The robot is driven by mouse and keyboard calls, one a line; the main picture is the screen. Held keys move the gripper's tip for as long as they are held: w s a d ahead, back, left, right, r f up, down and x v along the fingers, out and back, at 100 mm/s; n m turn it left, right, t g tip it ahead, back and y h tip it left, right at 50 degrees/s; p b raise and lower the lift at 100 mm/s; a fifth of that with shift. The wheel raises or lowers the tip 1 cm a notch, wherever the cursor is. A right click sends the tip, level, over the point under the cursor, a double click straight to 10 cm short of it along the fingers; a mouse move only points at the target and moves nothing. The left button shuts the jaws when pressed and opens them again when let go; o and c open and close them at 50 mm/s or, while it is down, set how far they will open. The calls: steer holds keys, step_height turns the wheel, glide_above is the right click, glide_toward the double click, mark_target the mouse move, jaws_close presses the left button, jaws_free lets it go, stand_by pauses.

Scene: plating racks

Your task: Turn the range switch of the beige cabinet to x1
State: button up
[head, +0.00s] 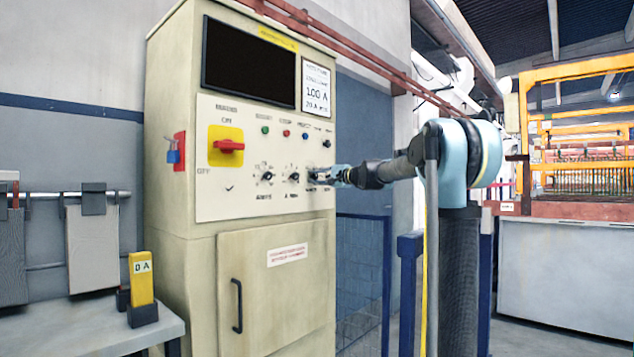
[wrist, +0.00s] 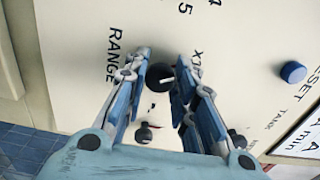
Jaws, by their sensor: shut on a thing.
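The beige cabinet (head: 205,130) stands in the middle of the head view with its control panel facing me. My gripper (head: 318,176) is at the right end of the lower row of knobs. In the wrist view the range switch (wrist: 158,76) is a round black knob between the two fingertips of my gripper (wrist: 161,72), which are shut on it. A short white mark on the knob points toward the right of the wrist view. The printed "RANGE" is left of the knob, and "x1" is right of it, partly behind a finger.
Two more knobs (head: 267,176) sit left of my gripper on the panel. The red main switch (head: 229,147) and a small blue button (wrist: 293,72) are clear of the fingers. A yellow "DA" block (head: 141,280) stands on a shelf at left. Blue posts (head: 410,290) stand right of the cabinet.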

steer(key=shift+s+f, duration=0.1)
steer(key=shift+f, duration=0.1)
steer(key=o, duration=1.1)
steer(key=shift+c, duration=0.2)
steer(key=shift+r, duration=0.1)
steer(key=v, duration=1.2)
